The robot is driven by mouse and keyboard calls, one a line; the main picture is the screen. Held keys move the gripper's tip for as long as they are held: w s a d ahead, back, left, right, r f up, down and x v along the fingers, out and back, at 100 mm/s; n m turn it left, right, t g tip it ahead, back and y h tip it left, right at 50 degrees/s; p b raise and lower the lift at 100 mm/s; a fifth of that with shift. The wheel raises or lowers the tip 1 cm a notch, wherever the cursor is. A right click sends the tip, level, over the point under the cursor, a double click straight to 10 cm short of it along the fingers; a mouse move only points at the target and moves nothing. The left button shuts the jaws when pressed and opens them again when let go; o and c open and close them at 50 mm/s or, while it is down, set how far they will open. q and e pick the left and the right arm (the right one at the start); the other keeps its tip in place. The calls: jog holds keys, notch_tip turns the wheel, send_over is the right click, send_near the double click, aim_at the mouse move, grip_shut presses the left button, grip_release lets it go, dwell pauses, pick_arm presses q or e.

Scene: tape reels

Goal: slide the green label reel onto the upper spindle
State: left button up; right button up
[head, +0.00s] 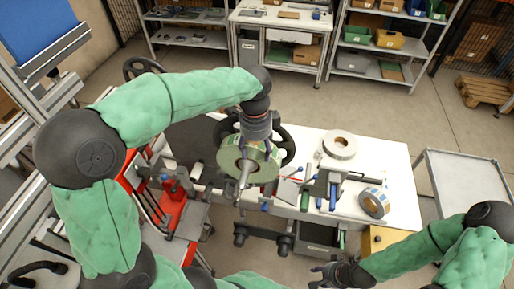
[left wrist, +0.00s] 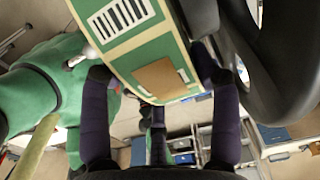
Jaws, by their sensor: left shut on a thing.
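The green label reel (head: 262,172) is in my left gripper (head: 258,146), whose fingers come down on its upper rim in the head view. In the left wrist view the reel's green and white printed side (left wrist: 150,50) fills the space between the two dark fingers (left wrist: 160,95). A metal spindle (head: 243,180) points toward the camera across the reel's middle; I cannot tell whether it passes through the core or lies in front of it. My right gripper (head: 328,274) is low in the head view, apart from the reel, with its fingertips spread and empty.
A large black wheel (head: 287,150) is close behind the reel; a black rounded part (left wrist: 285,60) is close beside it in the left wrist view. A grey cart (head: 462,170) stands at right.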

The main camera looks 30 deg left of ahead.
pick_arm(q)
jog(key=o, duration=1.8)
jog(key=shift+r, duration=0.1)
jog(key=r, duration=1.2)
jog(key=shift+a, duration=0.2)
jog(key=shift+f, duration=0.1)
